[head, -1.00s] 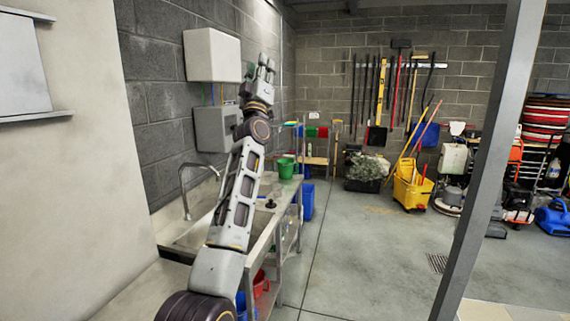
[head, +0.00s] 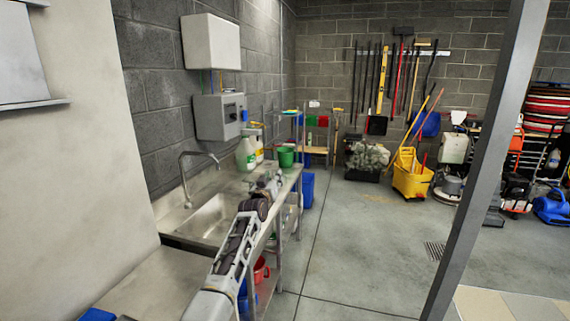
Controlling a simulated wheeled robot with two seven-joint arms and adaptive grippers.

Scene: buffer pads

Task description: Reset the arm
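My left arm reaches in from the bottom of the head view, stretched forward and lowered over the front edge of the steel sink counter (head: 150,284). My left gripper (head: 272,178) is at its far end, small and seen from behind, near the counter's far right part. Its fingers are too small to tell open from shut, and I see nothing clearly held. My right gripper is not in view.
The sink basin (head: 212,216) with a curved tap (head: 186,180) lies left of my arm. White bottles (head: 246,154) and a green bucket (head: 286,157) stand behind the gripper. A grey post (head: 482,165) rises at right. The concrete floor (head: 360,240) between is clear.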

